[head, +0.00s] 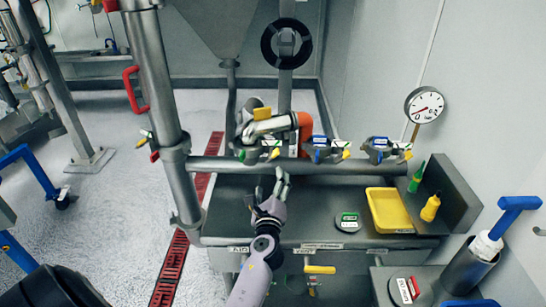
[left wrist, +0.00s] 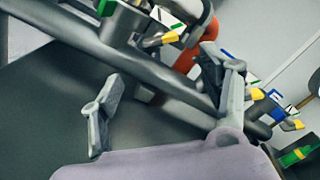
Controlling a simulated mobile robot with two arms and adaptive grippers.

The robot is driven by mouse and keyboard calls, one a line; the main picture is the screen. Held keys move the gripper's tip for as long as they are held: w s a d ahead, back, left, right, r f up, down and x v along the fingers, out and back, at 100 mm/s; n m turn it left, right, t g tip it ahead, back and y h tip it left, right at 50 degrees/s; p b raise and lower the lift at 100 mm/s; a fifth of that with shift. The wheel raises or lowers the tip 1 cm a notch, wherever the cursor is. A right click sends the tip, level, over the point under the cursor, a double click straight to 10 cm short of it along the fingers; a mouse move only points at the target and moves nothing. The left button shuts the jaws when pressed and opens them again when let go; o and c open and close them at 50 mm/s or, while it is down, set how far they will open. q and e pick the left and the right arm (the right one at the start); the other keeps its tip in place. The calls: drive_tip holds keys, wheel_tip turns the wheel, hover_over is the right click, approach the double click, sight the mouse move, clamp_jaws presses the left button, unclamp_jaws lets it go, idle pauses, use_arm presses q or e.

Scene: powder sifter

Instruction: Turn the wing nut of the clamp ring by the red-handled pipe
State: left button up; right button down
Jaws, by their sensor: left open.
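A red handle (head: 131,90) sits beside the thick upright steel pipe (head: 156,80) at the left of the head view. A clamp ring (head: 173,150) is around this pipe lower down, with small yellow, green and red parts at its left. My left gripper (head: 281,181) is open and empty over the dark bench, in front of and below the horizontal pipe. Its spread fingers show in the left wrist view (left wrist: 165,103). Another clamp (head: 258,151) with a yellow-tipped wing nut is behind the gripper; a yellow tip also shows in the left wrist view (left wrist: 170,37). My right gripper is out of view.
The horizontal pipe (head: 225,164) crosses above the bench and carries more clamps (head: 325,150) (head: 384,150). An orange-red elbow (head: 304,124) is above it. A yellow tray (head: 372,208) and a gauge (head: 425,105) are at the right. Floor left of the upright pipe is open.

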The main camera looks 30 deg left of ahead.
sight(272, 156)
use_arm(q)
drive_tip(key=x, duration=1.2)
drive_tip(key=shift+w+a+b, duration=0.2)
drive_tip(key=shift+w+b, duration=0.1)
drive_tip(key=shift+b, duration=0.05)
drive_tip(key=shift+c, duration=0.5)
drive_tip(key=c, duration=1.1)
